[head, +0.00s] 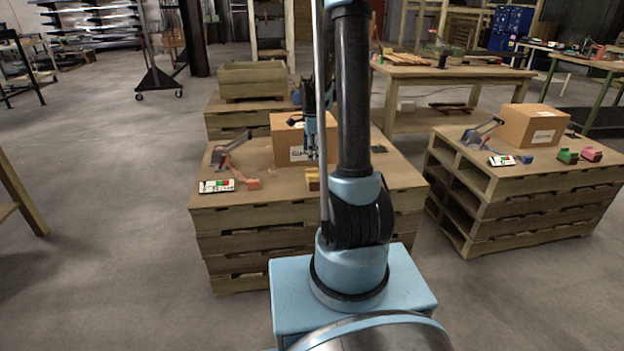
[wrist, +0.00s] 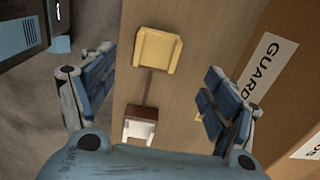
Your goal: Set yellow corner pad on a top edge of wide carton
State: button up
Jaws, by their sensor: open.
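The yellow corner pad (wrist: 158,50) lies on the wooden pallet top in the wrist view, ahead of and between my fingers. In the head view a yellow piece (head: 312,183) shows at the pallet's front edge, partly hidden by my arm. A brown carton (head: 284,142) with a white label stands behind it; its side also shows at the right of the wrist view (wrist: 279,28), with the label reading "GUARD". My gripper (wrist: 155,95) is open and empty above the pallet, its fingers spread to either side of the pad's line. My arm hides the carton's right part in the head view.
A brown-and-white block (wrist: 140,127) lies near my palm, and a small yellow piece (wrist: 203,101) sits by the right finger. A tape dispenser (head: 228,160) and a label card (head: 216,186) lie at the pallet's left. Another carton (head: 533,125) stands on the right pallet.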

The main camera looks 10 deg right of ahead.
aim_at(312, 169)
jog(key=shift+s+d+f, duration=0.1)
jog(key=shift+f, duration=1.9)
jog(key=shift+s+d+f, duration=0.1)
jog(key=shift+f, duration=1.9)
jog(key=c, duration=1.2)
